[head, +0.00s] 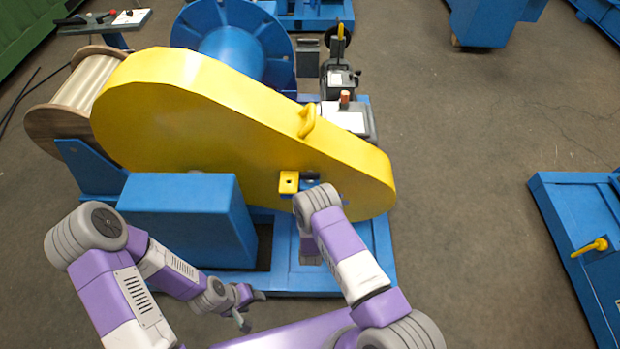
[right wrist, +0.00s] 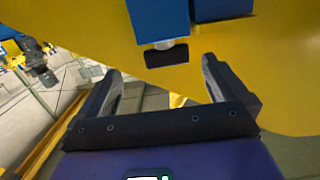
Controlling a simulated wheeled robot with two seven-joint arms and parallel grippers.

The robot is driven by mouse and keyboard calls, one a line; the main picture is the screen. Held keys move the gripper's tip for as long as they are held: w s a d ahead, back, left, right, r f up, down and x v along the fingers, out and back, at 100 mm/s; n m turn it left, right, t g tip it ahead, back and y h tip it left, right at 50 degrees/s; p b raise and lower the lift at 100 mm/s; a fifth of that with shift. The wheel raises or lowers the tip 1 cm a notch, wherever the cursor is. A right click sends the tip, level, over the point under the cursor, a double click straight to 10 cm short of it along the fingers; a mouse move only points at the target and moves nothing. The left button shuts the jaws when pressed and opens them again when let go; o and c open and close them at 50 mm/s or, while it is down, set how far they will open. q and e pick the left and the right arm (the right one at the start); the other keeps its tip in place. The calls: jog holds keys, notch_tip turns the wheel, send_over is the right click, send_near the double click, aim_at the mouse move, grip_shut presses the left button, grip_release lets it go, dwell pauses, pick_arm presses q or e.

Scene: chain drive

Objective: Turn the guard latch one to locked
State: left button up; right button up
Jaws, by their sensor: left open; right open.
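The yellow chain guard (head: 215,115) fills the middle of the head view. On its near face are a yellow tab with a hole (head: 289,182) and, beside it, a small dark and blue fitting (head: 310,180), seemingly the guard latch, partly hidden by my right wrist. In the right wrist view a blue block (right wrist: 160,18) carries a short grey shaft with a black end piece (right wrist: 167,55). My right gripper (right wrist: 160,72) is open, its fingers either side of that piece but apart from it. My left gripper (head: 246,306) is open and empty, low in front of the machine.
A blue box (head: 190,220) stands before the guard at left, close to my left arm. The blue base (head: 375,255) lies under the guard. A yellow handle (head: 307,121) sits on its top edge. The floor at right is clear up to another blue frame (head: 560,225).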

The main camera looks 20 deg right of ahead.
aim_at(310, 177)
jog(key=shift+t, duration=0.6)
jog(key=x, duration=0.2)
jog(key=r+b+x, duration=0.1)
jog(key=x, duration=0.5)
jog(key=shift+a+r+b, duration=0.2)
jog(key=shift+r+b, duration=0.05)
jog(key=shift+b, duration=0.05)
jog(key=shift+c, duration=0.2)
jog(key=c, duration=0.9)
